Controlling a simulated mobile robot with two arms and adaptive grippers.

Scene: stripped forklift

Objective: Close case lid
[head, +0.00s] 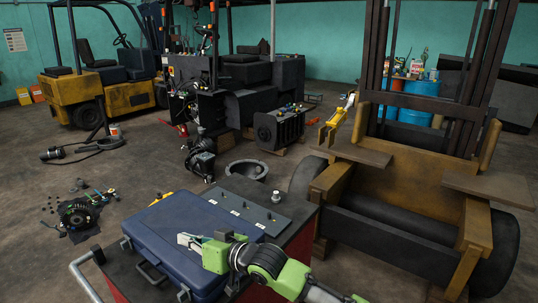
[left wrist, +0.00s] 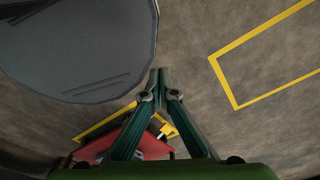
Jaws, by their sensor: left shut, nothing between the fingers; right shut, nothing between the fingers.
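The blue case (head: 165,222) lies on a red cart with a dark top. Its lid is down flat over the base, with the handle and metal latches on the near side. I cannot tell whether the latches are fastened. My right gripper (head: 182,239) is shut and empty, low over the lid's near right part. I cannot tell whether it touches the lid, and it hides part of it. My left gripper (left wrist: 158,75) is shut and empty in the left wrist view, above the floor. It does not show in the head view.
A dark panel (head: 243,209) with small parts lies behind the case on the cart. A forklift mast with a yellow frame (head: 400,185) stands close at the right. Loose parts (head: 80,212) lie on the floor at left. A round grey object (left wrist: 80,45) shows in the left wrist view.

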